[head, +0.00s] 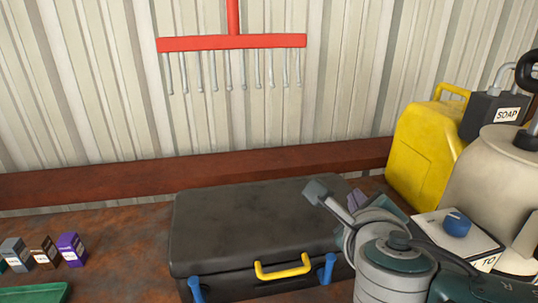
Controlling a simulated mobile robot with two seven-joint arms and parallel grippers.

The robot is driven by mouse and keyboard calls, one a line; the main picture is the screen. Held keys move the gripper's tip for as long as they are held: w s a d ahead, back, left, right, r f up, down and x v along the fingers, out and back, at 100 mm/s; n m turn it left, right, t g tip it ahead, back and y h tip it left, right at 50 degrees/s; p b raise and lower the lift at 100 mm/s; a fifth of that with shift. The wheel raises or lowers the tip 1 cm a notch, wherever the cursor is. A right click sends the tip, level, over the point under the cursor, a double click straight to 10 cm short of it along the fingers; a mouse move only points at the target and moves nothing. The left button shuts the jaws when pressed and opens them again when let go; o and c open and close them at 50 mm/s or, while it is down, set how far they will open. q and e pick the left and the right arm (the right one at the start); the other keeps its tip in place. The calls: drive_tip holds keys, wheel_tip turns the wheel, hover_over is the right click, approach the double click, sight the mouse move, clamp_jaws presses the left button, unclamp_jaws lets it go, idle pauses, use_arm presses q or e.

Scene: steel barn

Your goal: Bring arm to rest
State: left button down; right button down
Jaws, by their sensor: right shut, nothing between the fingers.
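My right arm comes in from the lower right, and its grey wrist links fill the lower right of the head view. My right gripper (317,192) points to the upper left, in front of the right part of a black case (245,225). It is shut with nothing held. I cannot tell whether it touches the case lid. My left arm and gripper are not in view.
The closed case has a yellow handle (283,267) and blue latches. A yellow canister (425,150), a black soap container (492,113) and a cream tank (480,185) stand right. Small boxes (71,249) and a green tray (35,294) sit left. A red rake (232,42) hangs behind.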

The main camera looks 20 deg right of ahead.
drive_tip(key=shift+r, duration=0.65)
